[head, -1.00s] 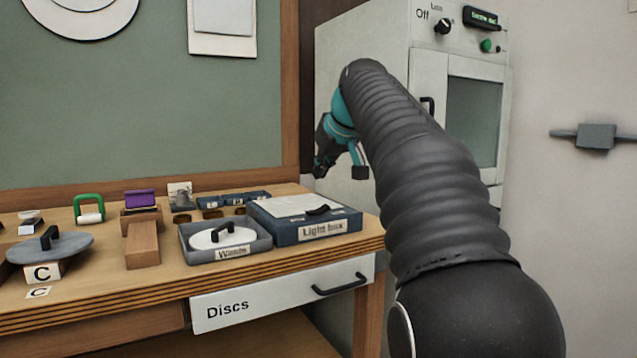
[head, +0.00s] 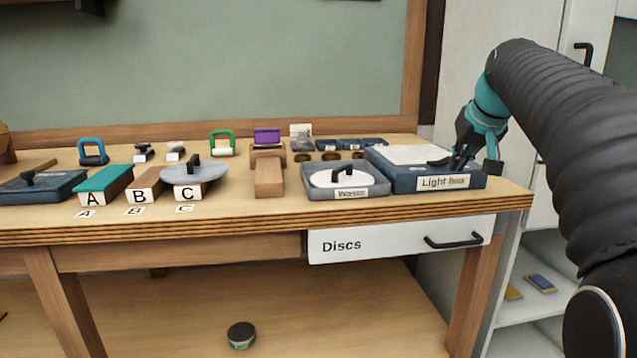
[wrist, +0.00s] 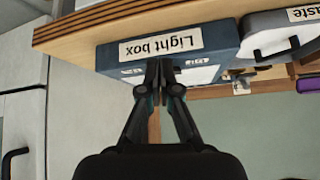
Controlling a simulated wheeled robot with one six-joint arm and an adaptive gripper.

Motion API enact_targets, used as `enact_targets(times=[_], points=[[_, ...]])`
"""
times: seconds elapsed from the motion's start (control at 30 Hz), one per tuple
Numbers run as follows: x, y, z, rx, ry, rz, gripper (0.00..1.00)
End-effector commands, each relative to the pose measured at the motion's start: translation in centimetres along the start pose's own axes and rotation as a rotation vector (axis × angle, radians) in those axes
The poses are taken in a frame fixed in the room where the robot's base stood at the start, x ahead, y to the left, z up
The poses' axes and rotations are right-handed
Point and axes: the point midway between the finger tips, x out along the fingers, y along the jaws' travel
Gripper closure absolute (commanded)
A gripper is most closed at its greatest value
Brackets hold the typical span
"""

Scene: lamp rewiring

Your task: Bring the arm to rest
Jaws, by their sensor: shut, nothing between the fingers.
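My gripper (head: 472,158) is at the end of my black ribbed arm, at the right of the head view. It appears in front of the right part of the light box (head: 408,180), a dark blue box with a pale top at the bench's right end. In the wrist view my gripper (wrist: 160,68) has its fingertips together and holds nothing. There the light box (wrist: 222,36) lies beyond the fingertips, with its label upside down. I cannot tell whether the fingers touch it.
The waste tray (head: 375,190) with a white handled lid stands left of the light box. Blocks A (head: 104,188), B (head: 146,184) and C, under a grey disc (head: 194,174), stand further left. The Discs drawer (head: 385,241) is below. A tall cabinet (head: 470,50) stands behind my arm.

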Motion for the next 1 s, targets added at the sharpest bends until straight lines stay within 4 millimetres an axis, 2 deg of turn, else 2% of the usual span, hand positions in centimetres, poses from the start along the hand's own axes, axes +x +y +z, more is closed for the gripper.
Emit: enact_targets(times=[0.03, 0.13, 0.3, 0.47, 0.7, 0.8, 0.9, 1.0], points=[[0.7, -0.3, 2.0, 0.017, -0.024, 0.005, 1.00], [1.7, -1.0, 6.1, 0.046, -0.068, 0.018, 1.00], [2.7, -2.6, 13.7, 0.073, -0.132, 0.036, 1.00], [3.1, -4.2, 21.7, 0.074, -0.183, 0.049, 1.00], [3.0, -6.4, 34.3, 0.022, -0.240, 0.050, 1.00], [2.7, -7.0, 38.5, -0.015, -0.251, 0.043, 1.00], [2.2, -7.6, 41.0, -0.043, -0.244, 0.031, 1.00], [1.3, -8.2, 41.2, -0.061, -0.209, 0.019, 1.00]])
